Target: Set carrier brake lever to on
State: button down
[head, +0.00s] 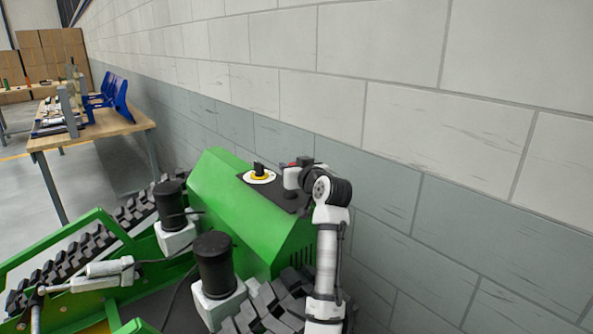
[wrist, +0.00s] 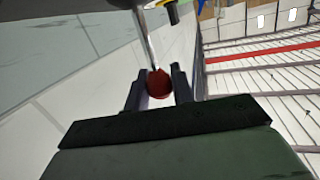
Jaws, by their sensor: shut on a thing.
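The green tracked carrier (head: 222,189) stands against the block wall, with a dark panel on its top. The brake lever shows in the wrist view as a metal rod with a red ball knob (wrist: 158,87). My gripper (wrist: 157,76) is shut on the red knob, with one dark finger on each side of it. In the head view my gripper (head: 303,164) is at the panel's right end. The lever is mostly hidden there, with only a small bit of red showing. I cannot tell the lever's on and off markings.
A black and yellow rotary switch (head: 260,175) sits on the panel left of my gripper. The block wall (head: 440,140) is close behind and to the right. Black cylinders (head: 214,262) stand in front of the housing. A workbench (head: 95,131) is at the far left.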

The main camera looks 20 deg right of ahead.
jog(key=shift+w+a, duration=0.35)
jog(key=shift+w, duration=0.25)
jog(key=shift+w+a, duration=0.3)
jog(key=shift+w, duration=0.3)
jog(key=shift+w+a+f, duration=0.1)
jog(key=shift+a+f, duration=0.05)
jog(key=shift+f, duration=0.3)
jog(key=c, duration=1.2)
grip_release()
jog(key=shift+w+a, duration=0.1)
jog(key=shift+a, duration=0.05)
jog(key=shift+d+r, duration=0.2)
jog(key=shift+d, duration=0.05)
jog(key=shift+s+d+b, duration=0.15)
jog(key=shift+s+b, duration=0.15)
jog(key=shift+s, duration=0.3)
jog(key=s+d+r+b, duration=0.1)
jog(key=s+b, duration=0.2)
jog(key=s, duration=0.9)
jog(key=shift+s+r+b, duration=0.3)
jog(key=shift+s+b, duration=0.05)
